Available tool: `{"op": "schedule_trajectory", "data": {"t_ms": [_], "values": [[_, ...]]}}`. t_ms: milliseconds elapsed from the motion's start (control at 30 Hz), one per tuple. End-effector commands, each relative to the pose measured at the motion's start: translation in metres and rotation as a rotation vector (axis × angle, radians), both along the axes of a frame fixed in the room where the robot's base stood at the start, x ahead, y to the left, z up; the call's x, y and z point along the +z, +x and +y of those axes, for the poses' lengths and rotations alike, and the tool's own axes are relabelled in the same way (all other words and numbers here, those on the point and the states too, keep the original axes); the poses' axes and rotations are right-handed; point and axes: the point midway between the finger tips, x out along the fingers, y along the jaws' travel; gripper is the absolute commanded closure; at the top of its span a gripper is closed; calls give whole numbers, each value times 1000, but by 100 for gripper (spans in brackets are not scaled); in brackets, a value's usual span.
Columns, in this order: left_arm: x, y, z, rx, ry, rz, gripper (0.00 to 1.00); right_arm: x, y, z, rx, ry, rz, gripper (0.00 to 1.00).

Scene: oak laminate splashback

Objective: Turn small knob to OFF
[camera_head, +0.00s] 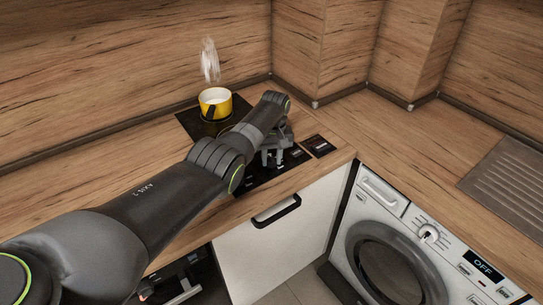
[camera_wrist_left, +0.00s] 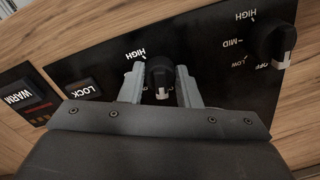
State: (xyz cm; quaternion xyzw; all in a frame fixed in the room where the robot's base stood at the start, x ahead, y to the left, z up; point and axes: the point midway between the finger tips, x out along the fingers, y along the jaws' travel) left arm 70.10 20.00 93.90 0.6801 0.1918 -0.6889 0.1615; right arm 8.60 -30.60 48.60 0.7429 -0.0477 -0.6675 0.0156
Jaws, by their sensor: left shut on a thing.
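The small knob (camera_wrist_left: 160,74) is black with a pale pointer mark and sits on the black control panel of the hob. In the wrist view its pointer faces down, toward my gripper's base. A HIGH label shows beside it; its other labels are hidden. My left gripper (camera_wrist_left: 160,68) has one finger on each side of the knob and is shut on it. In the head view my left gripper (camera_head: 276,158) is over the panel and hides the knob.
A larger knob (camera_wrist_left: 274,38) with HIGH, MID, LOW and OFF labels sits to the right in the wrist view. LOCK (camera_wrist_left: 81,87) and WARM (camera_wrist_left: 24,96) buttons lie left. A washing machine (camera_head: 390,262) reads OFF.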

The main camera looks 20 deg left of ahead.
Motion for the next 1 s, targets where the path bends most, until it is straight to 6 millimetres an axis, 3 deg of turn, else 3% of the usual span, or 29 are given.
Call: {"op": "schedule_trajectory", "data": {"t_ms": [400,967,1000], "values": [[1,1,0,196,1,-4,93,1,0,0,0,0,0,64],[1,2,0,225,0,-4,93,2,0,0,0,0,1,64],[1,2,0,225,0,-4,66,2,0,0,0,0,1,64]]}}
